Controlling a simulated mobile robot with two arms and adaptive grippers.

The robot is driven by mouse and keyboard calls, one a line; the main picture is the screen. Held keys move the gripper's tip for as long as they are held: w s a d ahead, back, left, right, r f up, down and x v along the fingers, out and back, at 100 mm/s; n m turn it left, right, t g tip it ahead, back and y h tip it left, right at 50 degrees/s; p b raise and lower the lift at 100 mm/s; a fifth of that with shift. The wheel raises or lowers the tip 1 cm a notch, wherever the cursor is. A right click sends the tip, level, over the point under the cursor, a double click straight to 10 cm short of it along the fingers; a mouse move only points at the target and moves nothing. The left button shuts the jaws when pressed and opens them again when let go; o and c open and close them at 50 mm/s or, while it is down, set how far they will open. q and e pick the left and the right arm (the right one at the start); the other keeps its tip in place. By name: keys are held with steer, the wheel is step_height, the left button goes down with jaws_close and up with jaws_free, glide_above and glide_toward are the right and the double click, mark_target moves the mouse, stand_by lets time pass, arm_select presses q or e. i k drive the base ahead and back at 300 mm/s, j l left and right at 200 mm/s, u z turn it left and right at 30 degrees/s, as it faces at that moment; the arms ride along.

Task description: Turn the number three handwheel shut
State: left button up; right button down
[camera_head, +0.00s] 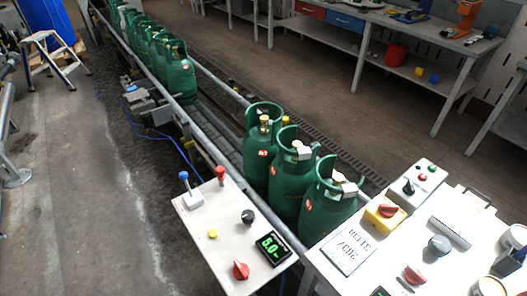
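No gripper shows in the head view. Three green gas cylinders stand upright in a near group on the conveyor: a rear one (257,165), a middle one (290,190) and a front one (325,215). Each has a collar around its top and a small red tag too small to read surely. I cannot tell which handwheel is number three, or whether any is open or shut.
A left control panel (207,243) has levers, knobs and a display (272,248) reading 5.0. A right panel (385,258) carries a red knob on a yellow box (384,214). More green cylinders (178,75) stand farther up the line. A step stool (52,55) is at left.

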mark_target(264, 119)
steer(key=j+u, duration=0.1)
steer(key=u, duration=0.25)
steer(key=i+j+u, duration=0.35)
steer(key=j, duration=0.15)
steer(key=i+j+u, duration=0.35)
steer(key=j, duration=0.15)
steer(key=i+j+u, duration=0.3)
steer(key=i+z, duration=0.3)
steer(key=i, duration=0.15)
steer(key=i+j+z, duration=0.45)
steer(key=i+z, duration=0.2)
steer(key=i, duration=0.15)
